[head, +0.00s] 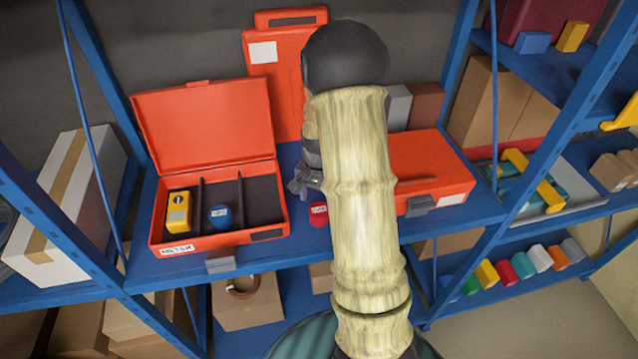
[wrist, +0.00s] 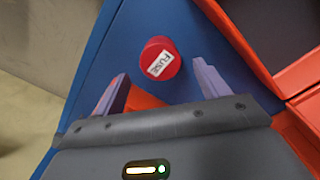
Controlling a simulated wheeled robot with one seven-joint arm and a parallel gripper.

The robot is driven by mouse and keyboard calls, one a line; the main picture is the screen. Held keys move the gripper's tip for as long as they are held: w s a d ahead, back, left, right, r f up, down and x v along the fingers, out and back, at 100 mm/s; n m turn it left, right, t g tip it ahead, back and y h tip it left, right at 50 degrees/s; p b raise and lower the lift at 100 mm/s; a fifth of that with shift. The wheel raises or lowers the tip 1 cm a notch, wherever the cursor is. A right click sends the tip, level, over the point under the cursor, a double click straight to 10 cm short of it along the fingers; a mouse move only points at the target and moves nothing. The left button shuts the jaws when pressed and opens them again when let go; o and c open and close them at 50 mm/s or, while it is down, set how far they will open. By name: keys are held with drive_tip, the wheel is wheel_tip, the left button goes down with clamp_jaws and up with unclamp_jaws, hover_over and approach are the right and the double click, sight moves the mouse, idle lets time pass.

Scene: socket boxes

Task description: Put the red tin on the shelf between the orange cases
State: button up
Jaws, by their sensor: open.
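The red tin (head: 318,212) stands on the blue shelf (head: 330,243), in the gap between the open orange case (head: 205,238) and the closed orange case (head: 430,165). In the wrist view the tin (wrist: 170,50) shows a white label reading "FUSE". My gripper (head: 303,188) is beside the tin in the head view, partly hidden by my arm. In the wrist view my gripper (wrist: 162,78) is open, with the tin just beyond the fingertips and apart from both fingers. Nothing is held.
The open case holds a yellow block (head: 178,212) in its left compartment and a blue tin (head: 220,216) in its middle one; the right one is empty. Another orange case (head: 275,65) stands upright behind. A blue rack post (head: 480,255) rises at right.

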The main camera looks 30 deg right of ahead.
sight(319, 210)
wheel_tip(319, 210, up, 7)
drive_tip(key=b, duration=0.2)
idle(0.6)
drive_tip(key=s+a+n+t, duration=0.2)
drive_tip(key=s+a+n, duration=0.9)
drive_tip(key=s+a, duration=0.1)
drive_tip(key=shift+s+a+r+t, duration=0.25)
drive_tip(key=shift+a+r+t, duration=0.1)
drive_tip(key=shift+a, duration=0.45)
drive_tip(key=shift+c, duration=0.2)
